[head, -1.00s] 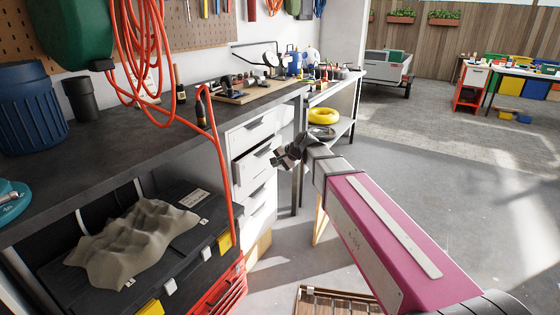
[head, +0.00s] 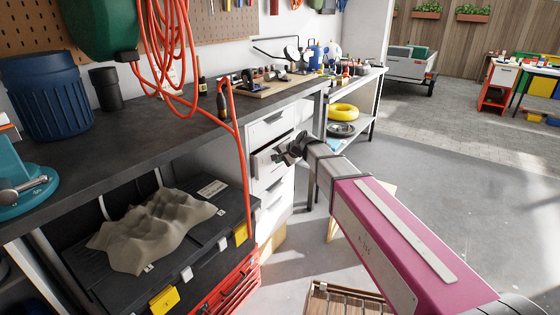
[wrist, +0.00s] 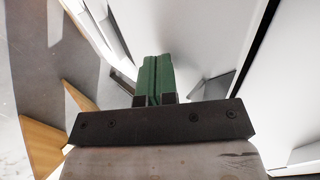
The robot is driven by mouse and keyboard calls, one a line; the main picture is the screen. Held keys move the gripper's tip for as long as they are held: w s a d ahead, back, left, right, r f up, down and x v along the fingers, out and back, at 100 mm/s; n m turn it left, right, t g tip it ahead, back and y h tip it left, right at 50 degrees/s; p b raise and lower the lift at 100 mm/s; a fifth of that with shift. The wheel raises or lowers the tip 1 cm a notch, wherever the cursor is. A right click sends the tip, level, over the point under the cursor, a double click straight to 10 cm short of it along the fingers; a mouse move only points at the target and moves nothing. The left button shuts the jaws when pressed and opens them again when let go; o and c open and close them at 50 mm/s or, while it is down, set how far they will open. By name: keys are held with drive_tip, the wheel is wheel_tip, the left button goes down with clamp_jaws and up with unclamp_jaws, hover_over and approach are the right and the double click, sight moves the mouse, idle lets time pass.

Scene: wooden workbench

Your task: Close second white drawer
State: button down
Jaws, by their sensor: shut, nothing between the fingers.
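The white drawer unit stands under the dark workbench. Its second white drawer (head: 262,165) is partly out, with a dark gap along its top edge in the head view. My gripper (head: 281,158) is at the right part of that drawer's front and hides some of it. Whether it touches the front cannot be told. In the wrist view my gripper's green fingers (wrist: 154,78) are together and empty, close to white surfaces. The top white drawer (head: 268,126) and the lower white drawers (head: 273,195) look closed.
An orange cable (head: 240,160) hangs down left of the drawers. A black toolbox (head: 220,240) with a grey cloth (head: 150,228) stands at lower left, above a red tool chest (head: 232,288). A wooden slatted item (head: 340,303) lies on the floor. Open floor is at right.

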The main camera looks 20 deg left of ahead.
drive_tip(key=shift+w+a, duration=0.3)
drive_tip(key=shift+a, duration=0.45)
drive_tip(key=shift+w+a, duration=0.3)
drive_tip(key=shift+a, duration=0.5)
drive_tip(key=shift+w+a, duration=0.3)
drive_tip(key=shift+a, duration=0.45)
drive_tip(key=s+d+r, duration=0.4)
drive_tip(key=d+r, duration=0.3)
drive_tip(key=d, duration=0.5)
drive_tip(key=s+d+f+n+g+h, duration=0.1)
drive_tip(key=s+d+f+h, duration=0.2)
drive_tip(key=d, duration=1)
drive_tip(key=s+d+f+n+g+h, duration=0.1)
drive_tip(key=s+d+f+h, duration=0.2)
drive_tip(key=s+d+f, duration=0.5)
drive_tip(key=s+d+f+n+g+h, duration=0.1)
drive_tip(key=s+d+f, duration=0.4)
drive_tip(key=d+f, duration=0.6)
drive_tip(key=d+n+h, duration=0.1)
drive_tip(key=d, duration=0.6)
drive_tip(key=shift+s+d+f+h, duration=0.2)
drive_tip(key=shift+d+h, duration=0.1)
drive_tip(key=shift+h, duration=0.1)
